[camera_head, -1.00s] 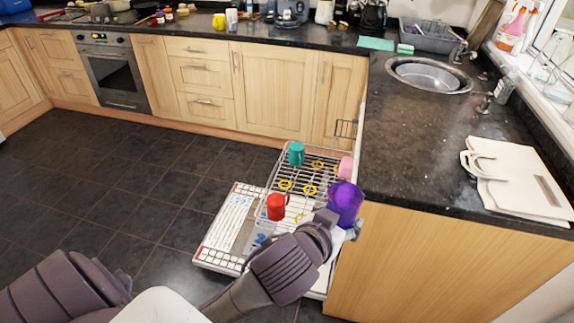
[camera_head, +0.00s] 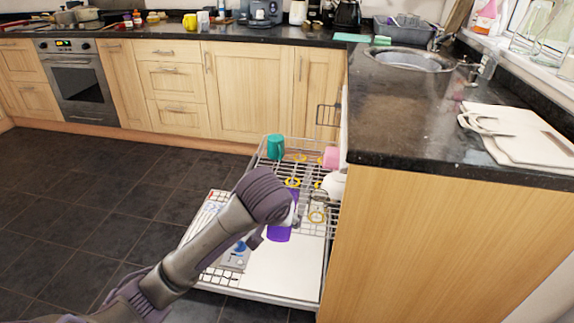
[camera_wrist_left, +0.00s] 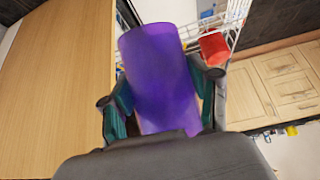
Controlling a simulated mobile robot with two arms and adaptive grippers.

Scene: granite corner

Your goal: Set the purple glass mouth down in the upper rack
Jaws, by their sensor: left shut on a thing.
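My left gripper (camera_head: 292,212) is shut on the purple glass (camera_head: 279,234), over the near part of the pulled-out dishwasher. In the left wrist view the purple glass (camera_wrist_left: 160,70) fills the middle, between the two fingers of the gripper (camera_wrist_left: 160,92). I cannot tell which end is its mouth, or whether it touches the rack. The wire upper rack (camera_head: 297,168) holds a teal mug (camera_head: 275,147) and a pink item (camera_head: 331,157). My left arm hides part of the rack. My right gripper is not in view.
A red mug (camera_wrist_left: 214,47) stands by the rack wires in the wrist view. A white item (camera_head: 333,185) sits at the rack's right. The open dishwasher door (camera_head: 285,270) lies below. The wooden cabinet side (camera_head: 450,250) and dark counter (camera_head: 400,120) bound the right.

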